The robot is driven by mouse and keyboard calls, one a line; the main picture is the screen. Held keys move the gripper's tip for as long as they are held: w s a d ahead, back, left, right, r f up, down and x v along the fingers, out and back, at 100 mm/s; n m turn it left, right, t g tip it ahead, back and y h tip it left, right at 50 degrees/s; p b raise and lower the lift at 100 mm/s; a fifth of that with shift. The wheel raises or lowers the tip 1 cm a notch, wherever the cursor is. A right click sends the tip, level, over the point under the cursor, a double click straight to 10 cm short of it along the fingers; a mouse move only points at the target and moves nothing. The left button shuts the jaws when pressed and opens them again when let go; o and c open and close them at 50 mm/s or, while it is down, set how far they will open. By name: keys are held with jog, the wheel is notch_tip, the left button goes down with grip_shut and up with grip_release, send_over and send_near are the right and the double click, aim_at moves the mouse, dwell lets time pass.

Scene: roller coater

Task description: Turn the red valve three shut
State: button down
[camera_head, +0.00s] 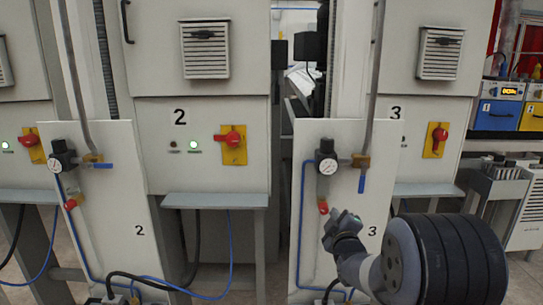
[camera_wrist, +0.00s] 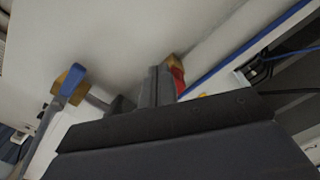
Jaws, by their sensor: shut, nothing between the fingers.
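The red valve three (camera_head: 323,207) is a small red handle on the white panel marked 3, below a round gauge (camera_head: 327,167). In the wrist view the red handle (camera_wrist: 178,74) shows beside a brass-coloured fitting, partly hidden behind the fingers. My gripper (camera_head: 334,216) is just right of and slightly below the red handle in the head view. Its fingers (camera_wrist: 157,85) are shut with nothing between them, close beside the handle. I cannot tell whether they touch it.
A blue-handled valve (camera_head: 362,181) hangs down on a pipe right of the gauge; it shows at left in the wrist view (camera_wrist: 73,82). A blue hose (camera_head: 302,220) runs down the panel's left side. Panel 2 (camera_head: 125,195) has its own red valve (camera_head: 73,202).

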jog(key=shift+a, duration=0.2)
jog(key=shift+a+f+b, duration=0.3)
jog(key=shift+f+b, duration=0.2)
jog(key=shift+b, duration=2.7)
jog(key=shift+d+f+b, duration=0.15)
jog(key=shift+f+b, duration=0.05)
jog(key=shift+b, duration=0.25)
jog(key=s+b, duration=0.3)
jog(key=s, duration=0.3)
jog(key=shift+d+b, duration=0.25)
jog(key=shift+b, duration=0.05)
jog(key=shift+s+f, duration=0.1)
